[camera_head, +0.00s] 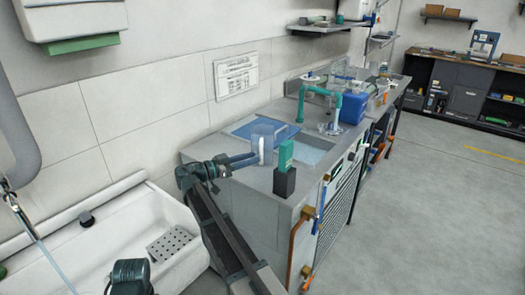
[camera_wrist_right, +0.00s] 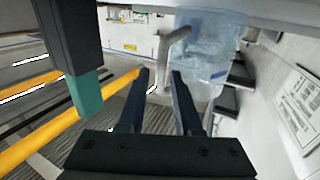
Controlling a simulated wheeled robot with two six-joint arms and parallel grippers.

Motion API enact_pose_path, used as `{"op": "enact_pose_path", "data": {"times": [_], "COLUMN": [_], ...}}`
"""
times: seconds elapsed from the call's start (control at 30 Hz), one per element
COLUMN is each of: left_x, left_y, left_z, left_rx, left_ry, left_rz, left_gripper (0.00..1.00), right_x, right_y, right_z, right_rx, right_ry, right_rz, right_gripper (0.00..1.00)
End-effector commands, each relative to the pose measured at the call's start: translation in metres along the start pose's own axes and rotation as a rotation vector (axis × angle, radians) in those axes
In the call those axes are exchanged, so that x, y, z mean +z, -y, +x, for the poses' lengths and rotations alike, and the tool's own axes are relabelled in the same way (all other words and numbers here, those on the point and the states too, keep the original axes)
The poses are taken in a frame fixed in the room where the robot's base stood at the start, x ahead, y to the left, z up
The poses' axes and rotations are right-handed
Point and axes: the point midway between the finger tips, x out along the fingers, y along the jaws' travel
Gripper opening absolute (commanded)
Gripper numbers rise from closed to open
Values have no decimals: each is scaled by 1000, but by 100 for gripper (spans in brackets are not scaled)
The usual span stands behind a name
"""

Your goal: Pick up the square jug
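The square jug (camera_head: 266,132) is clear and bluish and stands on the grey worktop near its left end. In the right wrist view the jug (camera_wrist_right: 212,55) shows upside down, with its pale handle (camera_wrist_right: 165,62) between or just beyond my fingertips. My right gripper (camera_head: 256,157) reaches over the worktop from the left, its fingers level and pointing at the jug's handle. In the right wrist view the gripper (camera_wrist_right: 161,73) has a clear gap between its fingers. I cannot tell if a finger touches the handle. My left gripper is not seen.
A black and green block (camera_head: 285,172) stands close to the right of my gripper, near the worktop's front edge. Behind the jug are a blue tray (camera_head: 250,126), a green pipe frame (camera_head: 303,100) and a blue container (camera_head: 352,108). A white sink (camera_head: 110,235) lies to the left.

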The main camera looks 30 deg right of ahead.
Motion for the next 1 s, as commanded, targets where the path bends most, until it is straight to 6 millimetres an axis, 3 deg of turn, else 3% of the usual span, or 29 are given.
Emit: {"op": "enact_pose_path", "data": {"times": [0.3, 0.57, 0.73, 1.0], "left_x": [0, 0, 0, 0], "left_y": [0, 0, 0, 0], "left_z": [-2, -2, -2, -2], "left_rx": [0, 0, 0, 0], "left_ry": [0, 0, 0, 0], "left_rz": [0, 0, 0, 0], "left_gripper": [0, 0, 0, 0], "right_x": [-2, -2, -2, -2], "right_y": [2, 3, 3, 3], "right_z": [43, 47, 47, 47], "right_rx": [2, 0, 0, 0], "right_ry": [0, 0, 0, 0], "right_rz": [0, 0, 0, 0], "right_gripper": [33, 33, 2, 0]}}
